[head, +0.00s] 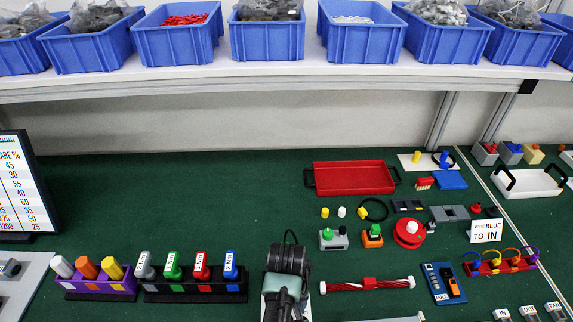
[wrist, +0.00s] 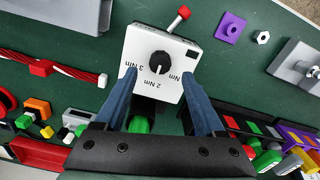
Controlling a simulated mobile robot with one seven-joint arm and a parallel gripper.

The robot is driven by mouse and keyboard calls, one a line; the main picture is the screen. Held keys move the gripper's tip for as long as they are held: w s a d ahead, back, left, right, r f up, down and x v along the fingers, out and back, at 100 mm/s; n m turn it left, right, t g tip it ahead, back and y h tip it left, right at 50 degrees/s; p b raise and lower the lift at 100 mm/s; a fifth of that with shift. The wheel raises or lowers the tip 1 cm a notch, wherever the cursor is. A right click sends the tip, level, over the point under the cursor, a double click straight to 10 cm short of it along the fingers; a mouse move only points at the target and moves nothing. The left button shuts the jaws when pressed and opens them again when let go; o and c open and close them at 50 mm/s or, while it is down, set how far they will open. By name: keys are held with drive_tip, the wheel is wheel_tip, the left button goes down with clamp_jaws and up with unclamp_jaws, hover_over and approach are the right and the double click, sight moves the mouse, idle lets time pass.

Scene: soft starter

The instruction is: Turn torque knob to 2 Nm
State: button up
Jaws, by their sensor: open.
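The torque knob (wrist: 160,65) is black and round, on top of a white box (wrist: 135,50) in the wrist view. Black labels around it read 3 Nm, 2 Nm and a partly hidden Nm value. A pale mark on the knob appears to point toward the 2 Nm label. A red-tipped lever (wrist: 180,18) sticks out of the box's far side. My gripper (wrist: 158,74) is open, its blue fingers spread over the box's two sides with the knob between and just beyond the tips. I cannot tell whether the fingers touch the box. In the head view my arm largely hides this spot.
A rack of labelled Nm tools (head: 195,292) stands left of my arm. A red-and-white striped rod (head: 367,285) lies to the right. A red tray (head: 353,178) and small parts lie farther back. Blue bins (head: 178,40) line the shelf. Green table is clear behind the tool rack.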

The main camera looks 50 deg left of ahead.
wheel_tip(320, 180, up, 8)
drive_tip(key=b, duration=0.1)
drive_tip(key=shift+r, duration=0.2)
idle(0.5)
